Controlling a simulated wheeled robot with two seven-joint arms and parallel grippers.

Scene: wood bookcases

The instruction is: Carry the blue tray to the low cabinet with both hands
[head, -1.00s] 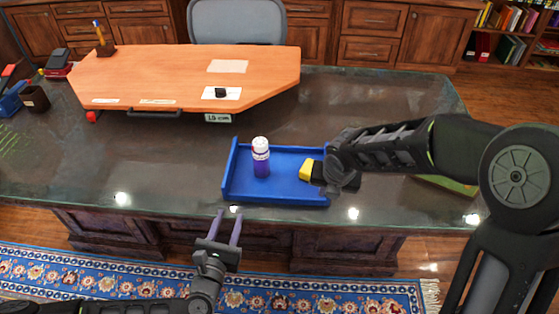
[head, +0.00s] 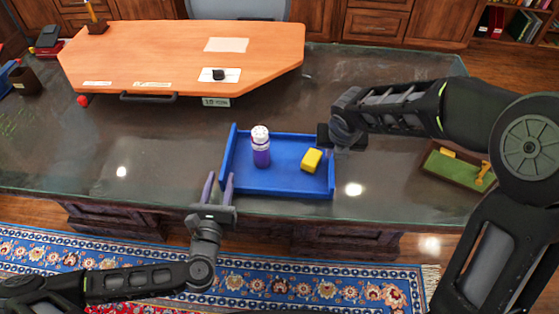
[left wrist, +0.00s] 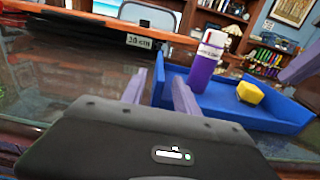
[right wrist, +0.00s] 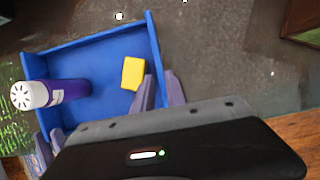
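The blue tray (head: 280,189) rests on the dark desk and holds a purple bottle with a white cap (head: 261,148) and a yellow block (head: 312,160). My left gripper (head: 219,181) is open at the tray's left wall, which shows between its apart fingers (left wrist: 158,88) in the left wrist view. My right gripper (right wrist: 159,80) is at the tray's right wall. Its fingers are close together with the wall between them and look shut on it. The head view hides those fingertips. I cannot see the low cabinet clearly.
A large orange board (head: 180,60) covers the desk's back left. A green box (head: 455,168) lies to the right of the tray, partly behind my right arm. The desk's front edge is close to the tray. A patterned rug (head: 300,288) lies on the floor in front.

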